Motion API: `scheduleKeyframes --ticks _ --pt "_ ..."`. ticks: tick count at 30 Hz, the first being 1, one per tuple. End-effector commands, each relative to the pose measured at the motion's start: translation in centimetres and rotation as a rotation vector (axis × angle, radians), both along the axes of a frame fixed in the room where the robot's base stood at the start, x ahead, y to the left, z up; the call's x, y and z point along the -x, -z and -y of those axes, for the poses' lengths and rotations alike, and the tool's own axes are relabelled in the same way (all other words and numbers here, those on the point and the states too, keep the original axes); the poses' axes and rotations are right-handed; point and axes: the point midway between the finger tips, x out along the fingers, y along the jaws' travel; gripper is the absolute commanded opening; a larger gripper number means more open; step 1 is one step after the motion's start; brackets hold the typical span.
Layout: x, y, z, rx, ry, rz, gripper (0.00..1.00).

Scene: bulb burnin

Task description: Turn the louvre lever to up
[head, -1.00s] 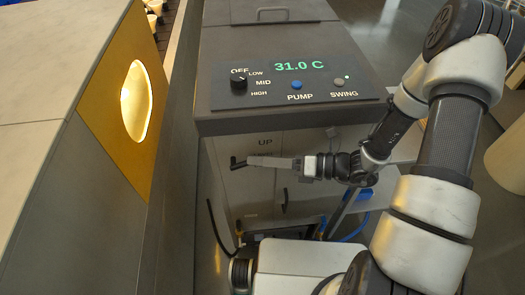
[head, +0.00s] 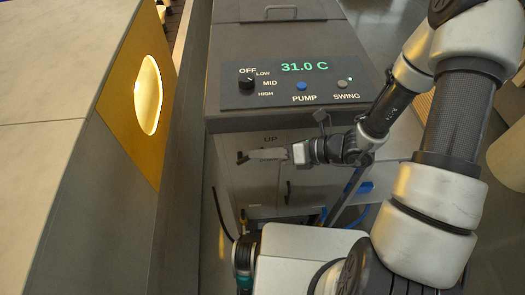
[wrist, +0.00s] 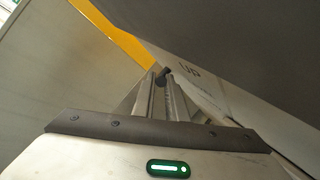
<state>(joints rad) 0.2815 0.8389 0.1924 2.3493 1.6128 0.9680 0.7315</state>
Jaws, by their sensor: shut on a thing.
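The louvre lever (head: 241,157) is a small dark piece on the front of the grey cooler unit, below its overhanging top panel. My gripper (head: 252,156) reaches in from the right, and its fingers are shut on the lever. In the wrist view the dark end of the lever (wrist: 162,76) shows between the fingertips (wrist: 163,88). The UP label (head: 270,139) is above and right of the fingertips in the head view, close under the overhang. The lever's exact angle is hard to tell, since the fingers cover part of it.
The overhanging control panel (head: 300,84) has a dial, a blue PUMP button (head: 302,86) and a grey SWING button (head: 342,84); it reads 31.0 C. A grey cabinet with a yellow panel (head: 121,98) and a lit oval opening stands close on the left. Blue hose hangs below.

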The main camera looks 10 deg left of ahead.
Motion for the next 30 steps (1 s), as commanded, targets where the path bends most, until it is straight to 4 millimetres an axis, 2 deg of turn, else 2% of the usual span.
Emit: scheduleKeyframes --ticks 2,3,6,20,25,30 --pt "-0.1 -0.1 0.0 0.001 -0.002 0.004 0.0" --pt "-0.1 -0.1 0.0 0.001 -0.002 0.004 0.17" --pt "-0.1 -0.1 0.0 0.0 -0.001 0.004 0.31" --pt "0.0 -0.2 0.2 -0.001 -0.001 0.003 0.31" --pt "0.1 -1.1 2.0 -0.001 0.002 0.005 0.31" --pt "0.8 -2.9 5.5 0.002 0.003 0.006 0.31"
